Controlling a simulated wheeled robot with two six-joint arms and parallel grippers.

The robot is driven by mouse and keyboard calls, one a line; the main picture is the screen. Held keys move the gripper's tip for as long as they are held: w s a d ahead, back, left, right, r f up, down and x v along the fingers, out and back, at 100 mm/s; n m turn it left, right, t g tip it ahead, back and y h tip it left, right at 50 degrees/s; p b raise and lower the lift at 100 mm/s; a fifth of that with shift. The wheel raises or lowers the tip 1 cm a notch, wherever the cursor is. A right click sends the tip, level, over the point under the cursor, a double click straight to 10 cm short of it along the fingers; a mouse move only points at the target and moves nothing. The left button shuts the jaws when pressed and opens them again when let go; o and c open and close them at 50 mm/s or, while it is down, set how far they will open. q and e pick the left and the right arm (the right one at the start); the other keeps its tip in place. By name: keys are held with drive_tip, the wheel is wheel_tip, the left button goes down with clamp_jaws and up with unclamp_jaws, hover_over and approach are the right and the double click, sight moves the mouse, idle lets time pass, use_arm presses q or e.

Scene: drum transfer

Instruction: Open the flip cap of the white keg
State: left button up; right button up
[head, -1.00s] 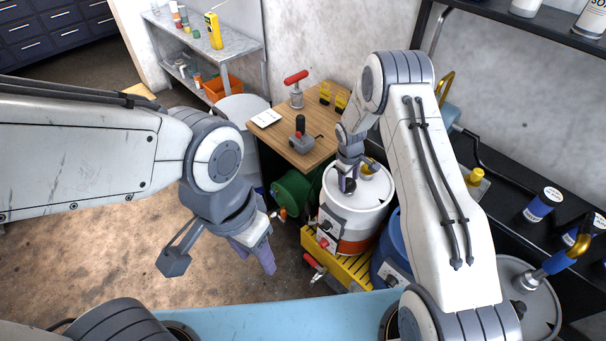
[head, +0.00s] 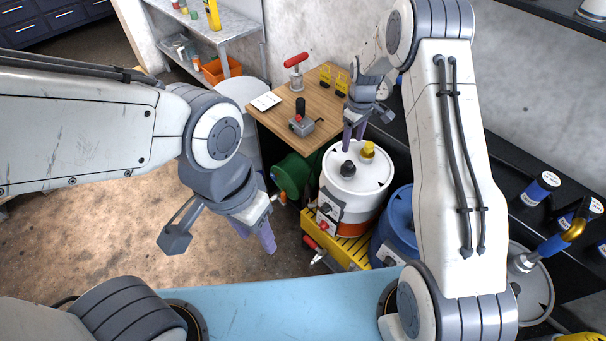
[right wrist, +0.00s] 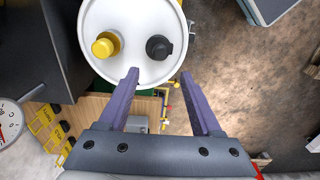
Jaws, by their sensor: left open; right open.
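The white keg (head: 356,196) stands upright on a yellow slatted platform, with an orange band low on its side. On its lid are a dark grey cap (head: 347,169) and a yellow cap (head: 368,150). In the right wrist view the lid (right wrist: 134,66) shows the yellow cap (right wrist: 106,45) and the dark cap (right wrist: 158,47) beyond my fingertips. My right gripper (head: 354,146) is open and empty, above and behind the dark cap, apart from it. My left gripper (head: 257,236) is open and empty over the floor, left of the keg. I cannot tell whether the dark cap's lid is raised.
A blue drum (head: 399,222) stands right of the keg. Behind is a wooden table (head: 325,88) with a joystick box (head: 301,122) and a red-handled tool. A green drum (head: 292,176) sits left of the keg. The yellow platform (head: 340,247) lies beneath. Floor at left is clear.

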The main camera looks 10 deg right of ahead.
drive_tip(key=s+a+r+b, duration=0.2)
drive_tip(key=s+a+r, duration=0.4)
drive_tip(key=s+a, duration=0.2)
drive_tip(key=s+a+r+b, duration=0.2)
drive_tip(key=s+a+r, duration=0.4)
drive_tip(key=s, duration=0.6)
drive_tip(key=shift+s+a+r+y, duration=0.2)
drive_tip(key=shift+a+y, duration=0.1)
drive_tip(key=shift+a, duration=1.1)
drive_tip(key=m+b, duration=0.7)
drive_tip(key=m, duration=1.5)
approach(350, 161)
drive_tip(key=shift+s+a+f, duration=0.1)
drive_tip(key=shift+s+a, duration=0.05)
drive_tip(key=shift+a, duration=0.25)
drive_tip(key=shift+d+f+m, duration=0.15)
drive_tip(key=shift+f+m, duration=0.05)
drive_tip(key=shift+m, duration=0.1)
wheel_tip(350, 161, down, 10)
drive_tip(key=shift+p, duration=0.4)
